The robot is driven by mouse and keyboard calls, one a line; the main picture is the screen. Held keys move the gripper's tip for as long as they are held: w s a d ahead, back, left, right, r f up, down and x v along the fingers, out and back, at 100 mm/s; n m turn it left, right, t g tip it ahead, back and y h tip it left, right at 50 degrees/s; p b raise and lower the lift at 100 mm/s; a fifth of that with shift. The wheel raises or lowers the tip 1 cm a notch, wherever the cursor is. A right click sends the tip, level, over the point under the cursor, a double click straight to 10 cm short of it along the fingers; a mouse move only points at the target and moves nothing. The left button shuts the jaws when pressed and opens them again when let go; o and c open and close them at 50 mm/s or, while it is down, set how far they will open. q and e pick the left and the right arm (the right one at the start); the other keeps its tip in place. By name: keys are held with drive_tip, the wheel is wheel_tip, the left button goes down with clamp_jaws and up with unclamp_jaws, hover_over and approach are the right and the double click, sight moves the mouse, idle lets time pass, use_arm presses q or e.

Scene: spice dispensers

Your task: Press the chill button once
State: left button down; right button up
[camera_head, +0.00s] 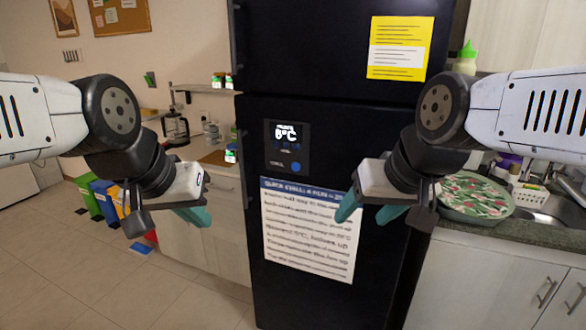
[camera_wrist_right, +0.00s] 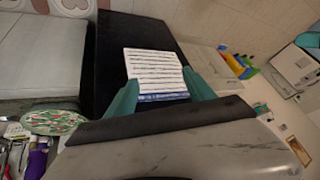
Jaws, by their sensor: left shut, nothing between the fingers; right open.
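A black fridge (camera_head: 325,300) stands in the middle of the head view. Its door carries a dark control panel (camera_head: 286,146) with a lit temperature display (camera_head: 286,132). A round blue button (camera_head: 295,167) sits at the panel's lower right; its label is too small to read. My left gripper (camera_head: 194,216) is shut and empty, left of the fridge and lower than the panel. My right gripper (camera_head: 369,213) is open and empty in front of the fridge, right of and lower than the panel. Its teal fingers also show in the right wrist view (camera_wrist_right: 161,96).
A printed sign headed "Quick chill" (camera_head: 310,235) hangs below the panel, and a yellow note (camera_head: 398,48) is above. At right, a counter holds a patterned green tray (camera_head: 475,197) beside a sink. At left are a coffee maker (camera_head: 176,128) and coloured bins (camera_head: 105,197).

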clamp_jaws()
idle(1.4)
